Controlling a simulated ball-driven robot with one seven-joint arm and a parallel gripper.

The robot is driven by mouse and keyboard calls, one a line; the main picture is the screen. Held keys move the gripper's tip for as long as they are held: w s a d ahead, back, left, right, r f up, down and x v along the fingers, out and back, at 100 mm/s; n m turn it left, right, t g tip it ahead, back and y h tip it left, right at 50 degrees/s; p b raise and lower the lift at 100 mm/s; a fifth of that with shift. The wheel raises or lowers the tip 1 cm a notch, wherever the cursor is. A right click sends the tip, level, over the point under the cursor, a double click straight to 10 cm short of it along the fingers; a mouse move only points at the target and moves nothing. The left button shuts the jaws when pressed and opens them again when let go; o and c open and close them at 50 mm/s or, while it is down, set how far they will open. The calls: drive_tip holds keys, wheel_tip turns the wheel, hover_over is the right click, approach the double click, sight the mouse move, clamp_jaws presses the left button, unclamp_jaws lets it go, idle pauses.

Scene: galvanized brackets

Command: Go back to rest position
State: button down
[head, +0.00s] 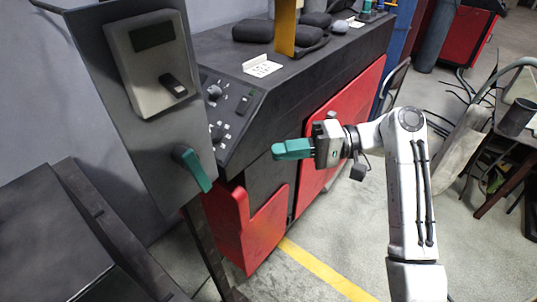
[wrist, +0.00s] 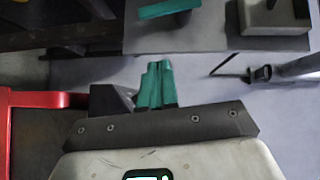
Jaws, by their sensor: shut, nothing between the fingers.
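My gripper (head: 292,149) has teal fingers and is shut and empty. In the head view it is held in the air in front of the black and red machine, pointing left. In the wrist view the closed teal fingers (wrist: 157,85) stand upright at the middle, with nothing between them. My white arm reaches up from the lower right and bends at the elbow. The gripper is apart from the teal lever handle (head: 193,168) on the grey panel at the left. That handle also shows at the top of the wrist view (wrist: 168,9).
The grey panel (head: 120,95) carries a switch box (head: 153,62). The machine's sloped control panel (head: 228,108) has knobs, and red panels (head: 330,140) cover its front. A cluttered table (head: 510,145) stands at the right. Bare floor with a yellow line (head: 325,270) lies below my gripper.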

drive_tip(key=s+d+f+m+t+h, duration=0.1)
drive_tip(key=s+d+f+h, duration=0.3)
drive_tip(key=f, duration=0.5)
drive_tip(key=s+d+f+m+t+h, duration=0.1)
drive_tip(key=s+d+f+t, duration=0.1)
drive_tip(key=s+f, duration=0.5)
drive_tip(key=s+d+f+m+t+h, duration=0.1)
drive_tip(key=s+d+f+h, duration=0.25)
drive_tip(key=f, duration=0.65)
drive_tip(key=s+d+f+h, duration=0.1)
drive_tip(key=s+d+h, duration=0.3)
drive_tip(key=s+d, duration=0.3)
drive_tip(key=s+d+f+g+h, duration=0.1)
drive_tip(key=s+d+h, duration=0.3)
drive_tip(key=s+d, duration=0.4)
drive_tip(key=s+f, duration=0.1)
drive_tip(key=s, duration=0.5)
drive_tip(key=shift+r, duration=0.1)
